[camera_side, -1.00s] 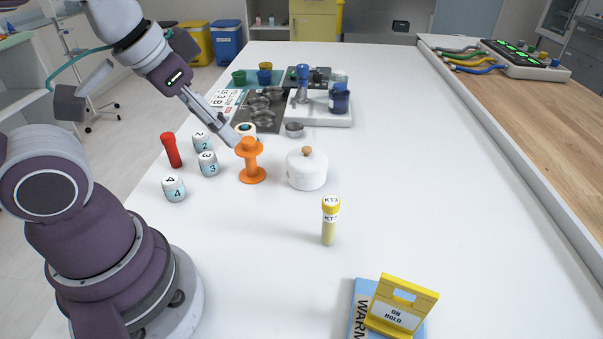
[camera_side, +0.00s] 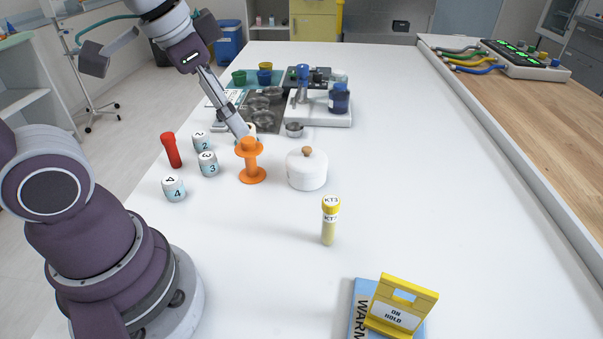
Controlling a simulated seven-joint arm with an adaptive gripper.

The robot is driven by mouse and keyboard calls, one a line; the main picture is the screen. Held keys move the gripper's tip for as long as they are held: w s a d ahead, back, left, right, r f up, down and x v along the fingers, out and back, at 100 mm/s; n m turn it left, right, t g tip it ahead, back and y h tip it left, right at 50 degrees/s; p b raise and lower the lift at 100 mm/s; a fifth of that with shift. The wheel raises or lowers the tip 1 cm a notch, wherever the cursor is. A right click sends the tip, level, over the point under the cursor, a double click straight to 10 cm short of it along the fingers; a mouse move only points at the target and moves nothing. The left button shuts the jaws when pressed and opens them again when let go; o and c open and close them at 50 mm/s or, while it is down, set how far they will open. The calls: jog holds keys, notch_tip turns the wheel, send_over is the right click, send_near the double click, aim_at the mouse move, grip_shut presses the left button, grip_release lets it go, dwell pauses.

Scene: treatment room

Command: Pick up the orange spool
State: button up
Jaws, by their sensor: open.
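The orange spool (camera_side: 251,164) stands upright on the white table, left of the white lidded pot. My gripper (camera_side: 243,133) comes down from the upper left, with its fingertips at or just behind the spool's top in the picture. The gripper is open and nothing shows between its fingers. I cannot tell from this view whether the fingertips touch the spool. A white jar behind the spool is mostly hidden by the gripper and the spool's top.
Numbered white jars (camera_side: 208,164) and a red tube (camera_side: 171,150) stand left of the spool. The white pot (camera_side: 306,169) is close on its right. A yellow-capped vial (camera_side: 329,221) and a yellow sign (camera_side: 401,304) are in front. The table's right side is clear.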

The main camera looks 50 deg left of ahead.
jog(key=w+a+m+g, duration=0.2)
jog(key=w+a+m, duration=0.3)
jog(key=m, duration=0.1)
jog(key=m+g, duration=0.3)
jog(key=m, duration=0.6)
send_over(247, 140)
notch_tip(247, 140, down, 7)
jog(key=shift+w+d+r, duration=0.15)
jog(key=shift+m, duration=0.4)
jog(key=f, duration=1.1)
jog(key=shift+a, duration=0.2)
jog(key=shift+r, duration=0.1)
jog(key=c, duration=1.2)
